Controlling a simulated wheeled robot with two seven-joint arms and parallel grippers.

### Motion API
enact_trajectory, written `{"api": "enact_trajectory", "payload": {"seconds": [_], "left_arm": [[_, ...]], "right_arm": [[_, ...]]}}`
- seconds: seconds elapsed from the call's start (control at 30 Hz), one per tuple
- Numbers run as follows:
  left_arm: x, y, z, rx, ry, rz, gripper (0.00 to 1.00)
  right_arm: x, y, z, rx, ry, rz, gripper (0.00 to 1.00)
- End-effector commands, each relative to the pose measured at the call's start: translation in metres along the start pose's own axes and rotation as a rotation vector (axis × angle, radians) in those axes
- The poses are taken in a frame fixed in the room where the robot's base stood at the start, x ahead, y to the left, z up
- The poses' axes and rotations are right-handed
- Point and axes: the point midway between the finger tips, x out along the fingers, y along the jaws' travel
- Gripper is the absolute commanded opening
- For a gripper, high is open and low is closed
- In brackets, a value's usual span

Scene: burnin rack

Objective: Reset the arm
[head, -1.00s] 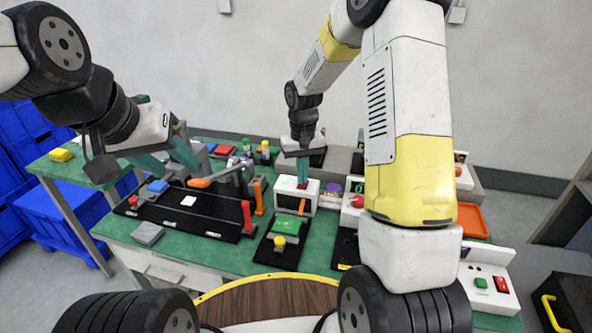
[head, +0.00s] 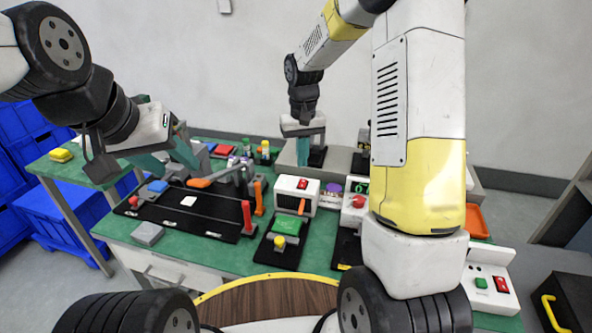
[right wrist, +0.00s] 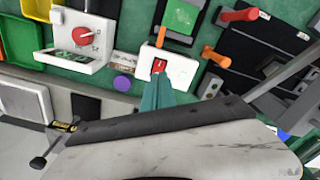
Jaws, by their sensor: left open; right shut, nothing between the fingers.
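My right gripper (head: 303,150) hangs in the head view above the back of the green bench, pointing down, its teal fingers shut and empty. It stands behind a white box with a red switch (head: 302,184). In the right wrist view the shut fingers (right wrist: 158,92) point toward that white box (right wrist: 146,68), apart from it as far as I can tell. My left gripper (head: 172,158) is at the left, over the back of a black fixture board (head: 190,218), with its teal fingers apart. Its fingertips are partly hidden behind the fixture parts.
A black pad with a green block and yellow knob (head: 280,246) lies in front of the white box. A white unit with a red knob (head: 357,202) stands to its right. A grey block (head: 147,233) sits at the bench's front left. An orange tray (head: 476,222) is at the right.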

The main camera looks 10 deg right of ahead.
Motion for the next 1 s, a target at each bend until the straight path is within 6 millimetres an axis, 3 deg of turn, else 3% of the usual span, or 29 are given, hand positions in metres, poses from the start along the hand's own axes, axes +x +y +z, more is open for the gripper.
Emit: {"api": "enact_trajectory", "payload": {"seconds": [0.17, 0.37, 0.5, 0.7, 1.0], "left_arm": [[0.0, 0.0, 0.0, 0.0, 0.0, 0.0, 0.46], [0.0, 0.0, 0.0, 0.0, 0.0, 0.0, 0.46], [0.0, 0.0, 0.0, 0.0, 0.0, 0.0, 0.46], [0.0, 0.0, 0.0, 0.0, 0.0, 0.0, 0.46], [0.0, 0.0, 0.0, 0.0, 0.0, 0.0, 0.46]], "right_arm": [[-0.004, 0.001, 0.002, 0.001, 0.007, -0.001, 0.0], [-0.052, 0.005, 0.029, 0.012, 0.084, -0.014, 0.0], [-0.095, 0.007, 0.064, 0.025, 0.17, -0.034, 0.0], [-0.139, 0.008, 0.122, 0.042, 0.293, -0.065, 0.0], [-0.169, 0.002, 0.206, 0.063, 0.473, -0.119, 0.0]]}}
